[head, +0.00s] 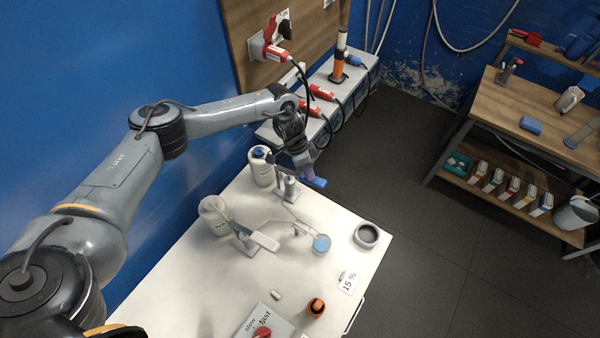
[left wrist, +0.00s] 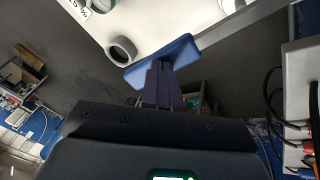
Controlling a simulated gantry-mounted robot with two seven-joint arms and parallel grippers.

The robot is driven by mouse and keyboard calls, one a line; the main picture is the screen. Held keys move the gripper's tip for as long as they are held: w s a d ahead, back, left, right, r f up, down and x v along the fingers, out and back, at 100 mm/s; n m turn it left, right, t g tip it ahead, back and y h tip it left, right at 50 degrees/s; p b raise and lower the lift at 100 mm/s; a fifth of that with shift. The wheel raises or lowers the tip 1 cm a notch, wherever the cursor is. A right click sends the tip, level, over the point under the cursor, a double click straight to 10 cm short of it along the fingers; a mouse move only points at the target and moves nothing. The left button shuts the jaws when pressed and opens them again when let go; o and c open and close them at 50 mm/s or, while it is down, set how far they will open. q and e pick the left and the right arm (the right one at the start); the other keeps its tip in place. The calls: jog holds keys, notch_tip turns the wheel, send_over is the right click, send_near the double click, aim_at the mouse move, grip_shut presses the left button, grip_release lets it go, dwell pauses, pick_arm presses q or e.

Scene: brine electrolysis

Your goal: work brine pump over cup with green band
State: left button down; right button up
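My left gripper (head: 307,172) is at the far end of the white table, at a blue pump handle (head: 318,183) beside a grey post (head: 290,187). In the left wrist view its fingers (left wrist: 162,82) are close together, with their tips at the blue handle (left wrist: 182,50). I cannot tell whether they touch it. A clear cup (head: 321,244) with blue-looking contents stands under thin spout arms near the table's right edge. No green band can be made out on it. My right gripper is not in view.
A blue-capped bottle (head: 261,165) and a white bottle (head: 214,215) with a white lever (head: 265,240) stand left. A grey ring (head: 367,235), a 15 % card (head: 348,282), an orange-topped item (head: 316,307) and a slow/fast box (head: 266,324) are on the table.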

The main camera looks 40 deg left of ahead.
pick_arm(q)
jog(key=shift+f, duration=0.1)
jog(key=b+x, duration=0.1)
jog(key=x, duration=0.1)
jog(key=a+b+x, duration=0.1)
jog(key=b+x, duration=0.1)
jog(key=x, duration=0.1)
jog(key=shift+s+f, duration=0.1)
jog(key=shift+f, duration=0.25)
jog(key=p+v, duration=0.1)
jog(key=v, duration=0.1)
jog(key=p+v, duration=0.1)
jog(key=p, duration=0.1)
jog(key=d+p+v, duration=0.1)
jog(key=p+v, duration=0.1)
jog(key=shift+a+r, duration=0.15)
jog(key=shift+r, duration=0.3)
dwell(0.5)
dwell(0.7)
jog(key=shift+f, duration=0.1)
dwell(0.4)
